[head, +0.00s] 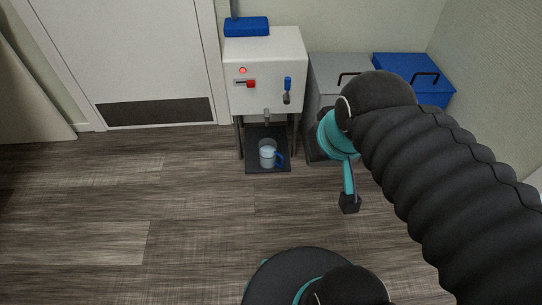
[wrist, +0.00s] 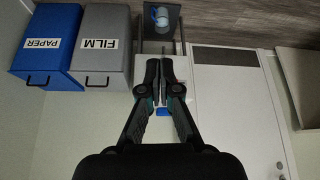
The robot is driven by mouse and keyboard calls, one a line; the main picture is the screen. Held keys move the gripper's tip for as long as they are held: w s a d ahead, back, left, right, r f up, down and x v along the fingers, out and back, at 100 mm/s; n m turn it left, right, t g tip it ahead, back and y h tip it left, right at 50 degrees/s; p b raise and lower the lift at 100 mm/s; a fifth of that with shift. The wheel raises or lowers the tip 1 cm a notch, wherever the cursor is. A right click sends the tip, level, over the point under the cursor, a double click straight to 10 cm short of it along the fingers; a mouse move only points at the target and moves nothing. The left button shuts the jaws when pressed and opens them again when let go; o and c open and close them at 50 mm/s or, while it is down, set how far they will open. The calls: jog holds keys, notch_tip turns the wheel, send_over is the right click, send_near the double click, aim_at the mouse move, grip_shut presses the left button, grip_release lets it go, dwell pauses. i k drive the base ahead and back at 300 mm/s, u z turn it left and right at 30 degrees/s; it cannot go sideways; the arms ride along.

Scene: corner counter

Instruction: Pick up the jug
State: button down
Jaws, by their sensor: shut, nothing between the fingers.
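The jug (head: 267,157) is small, clear to pale, with a blue handle on its right side in the head view. It stands upright on a dark tray (head: 254,168) under the spout of a white dispenser box (head: 264,75). In the wrist view, which is upside down, the jug (wrist: 161,17) is near the top edge, on the dark tray. My gripper (wrist: 160,66) is shut and empty, apart from the jug, with its fingers in front of the dispenser. In the head view my arm is to the right of the jug; its fingers are not clearly seen there.
A grey bin (wrist: 108,48) labelled FILM and a blue bin (wrist: 46,48) labelled PAPER stand beside the dispenser, on its right in the head view. The dispenser's legs flank the jug. A door (head: 130,60) is at the left. The floor (head: 130,215) in front is clear.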

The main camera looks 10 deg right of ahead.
aim_at(268, 154)
jog(key=z, duration=4.15)
jog(key=k, duration=2.55)
jog(key=u, duration=1.05)
